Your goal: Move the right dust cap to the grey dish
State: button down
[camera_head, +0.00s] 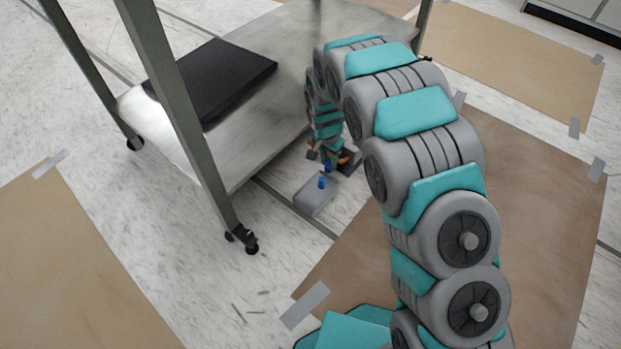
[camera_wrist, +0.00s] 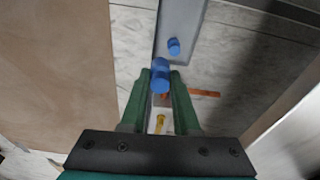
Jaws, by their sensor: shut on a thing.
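My gripper (camera_head: 333,160) is low near the floor and shut on a blue dust cap (camera_wrist: 160,76), which sits between its fingertips. The held cap also shows as a small blue patch in the head view (camera_head: 328,168). The grey dish (camera_head: 310,203) lies on the floor just in front of the gripper; it also shows at the top of the wrist view (camera_wrist: 180,18). A second blue dust cap (camera_wrist: 174,46) is on the dish, also seen in the head view (camera_head: 322,183). I cannot tell whether the held cap touches the dish.
A metal cart (camera_head: 245,150) on castors stands close on the left, with a black pad (camera_head: 222,78) on its lower shelf. Brown taped sheets (camera_head: 545,200) cover parts of the floor. An orange strip (camera_wrist: 205,93) lies beside the right finger. Floor left of the dish is clear.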

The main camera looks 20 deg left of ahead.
jog(key=shift+m, duration=0.3)
jog(key=shift+s+a+f+b, duration=0.15)
jog(key=shift+s+a+f, duration=0.55)
jog(key=shift+f, duration=0.9)
jog(key=shift+s+a+f+b, duration=0.2)
jog(key=shift+s+a+f, duration=0.5)
jog(key=shift+f, duration=0.9)
jog(key=shift+s+a+f+b, duration=0.15)
jog(key=shift+s+a+f, duration=0.55)
jog(key=shift+f, duration=0.9)
jog(key=shift+w+a+f+b, duration=0.15)
jog(key=shift+f+b, duration=0.45)
jog(key=shift+f, duration=0.6)
jog(key=shift+c, duration=0.5)
grip_release()
notch_tip(320, 180, up, 16)
jog(key=p, duration=0.3)
